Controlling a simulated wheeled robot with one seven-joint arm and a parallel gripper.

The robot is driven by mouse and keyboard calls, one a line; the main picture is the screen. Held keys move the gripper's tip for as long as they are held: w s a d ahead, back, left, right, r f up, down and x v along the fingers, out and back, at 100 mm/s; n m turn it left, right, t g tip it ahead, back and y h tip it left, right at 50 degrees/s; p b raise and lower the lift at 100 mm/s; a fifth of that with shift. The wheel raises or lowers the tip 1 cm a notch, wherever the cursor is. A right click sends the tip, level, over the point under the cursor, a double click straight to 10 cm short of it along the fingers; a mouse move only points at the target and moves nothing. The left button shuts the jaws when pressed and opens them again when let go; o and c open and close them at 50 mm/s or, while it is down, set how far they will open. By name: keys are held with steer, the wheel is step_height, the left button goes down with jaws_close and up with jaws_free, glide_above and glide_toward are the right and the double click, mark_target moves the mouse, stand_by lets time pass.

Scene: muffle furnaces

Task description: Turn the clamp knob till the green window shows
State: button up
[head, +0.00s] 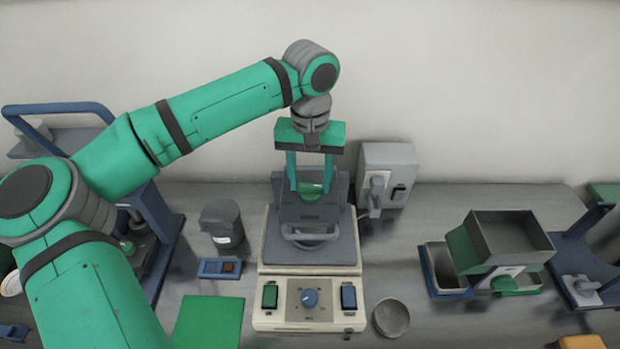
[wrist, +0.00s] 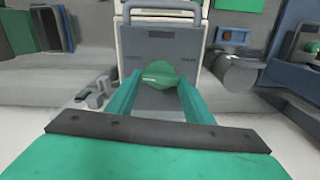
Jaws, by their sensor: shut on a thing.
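A green knob (head: 311,188) sits on the dark grey block of the cream-based device (head: 310,258) in the middle of the bench. I take it to be the clamp knob. My gripper (head: 309,184) comes down from above with its two green fingers on either side of the knob. In the wrist view the knob (wrist: 160,74) lies between the fingertips, and the gripper is shut on it. The fingers hide part of the knob's sides. Small pale marks show on the grey face (wrist: 150,100) beside it. I cannot make out a green window there.
A grey handle (head: 310,236) lies before the block.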

mark_target(310, 184)
steer(key=shift+m, duration=0.3)
steer(key=o, duration=1.1)
steer(key=shift+c, duration=0.2)
step_height(310, 184, up, 11)
steer(key=shift+f, duration=0.1)
